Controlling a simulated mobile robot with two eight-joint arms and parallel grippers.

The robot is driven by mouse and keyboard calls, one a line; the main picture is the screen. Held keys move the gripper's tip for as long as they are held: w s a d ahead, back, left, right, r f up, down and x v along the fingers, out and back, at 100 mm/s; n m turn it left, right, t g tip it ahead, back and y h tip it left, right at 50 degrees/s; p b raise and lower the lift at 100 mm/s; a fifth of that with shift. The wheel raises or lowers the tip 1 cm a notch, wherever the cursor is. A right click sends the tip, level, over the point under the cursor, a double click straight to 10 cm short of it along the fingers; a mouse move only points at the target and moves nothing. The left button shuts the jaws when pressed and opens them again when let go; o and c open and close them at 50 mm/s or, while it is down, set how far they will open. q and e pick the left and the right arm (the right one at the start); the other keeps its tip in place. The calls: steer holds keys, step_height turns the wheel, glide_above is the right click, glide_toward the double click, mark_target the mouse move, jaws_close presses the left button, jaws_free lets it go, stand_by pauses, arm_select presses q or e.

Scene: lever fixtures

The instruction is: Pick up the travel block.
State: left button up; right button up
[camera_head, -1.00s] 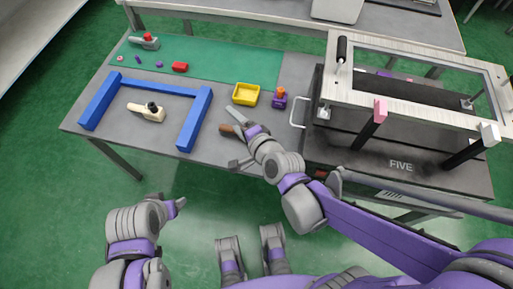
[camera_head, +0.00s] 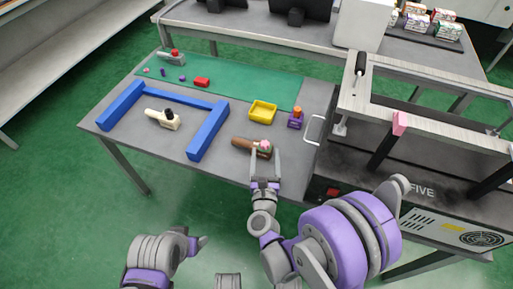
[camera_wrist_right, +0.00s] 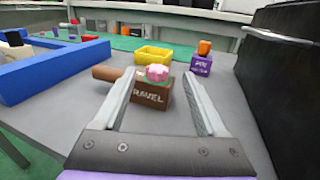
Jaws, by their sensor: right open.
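The travel block is a brown block (camera_wrist_right: 150,96) with partly hidden lettering reading "RAVEL" on its front in the right wrist view. A pink knob sits on its top and a brown handle sticks out to its left. In the head view the travel block (camera_head: 241,143) lies near the table's front edge. My right gripper (camera_head: 265,158) is open, its fingers on either side of the block's near end. In the wrist view the right gripper's fingers (camera_wrist_right: 165,88) straddle the block with gaps visible. My left gripper (camera_head: 200,243) is low, off the table front; its jaws are unclear.
A yellow tray (camera_head: 263,112) and a purple block with an orange top (camera_head: 296,118) stand behind. A blue frame (camera_head: 208,132) and a cream lever piece (camera_head: 164,119) are left. A dark machine labelled "FIVE" (camera_head: 400,165) stands close on the right.

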mark_target(265, 147)
steer(key=w, duration=0.5)
steer(key=shift+w+a, duration=0.15)
steer(key=shift+w, duration=0.2)
jaws_close()
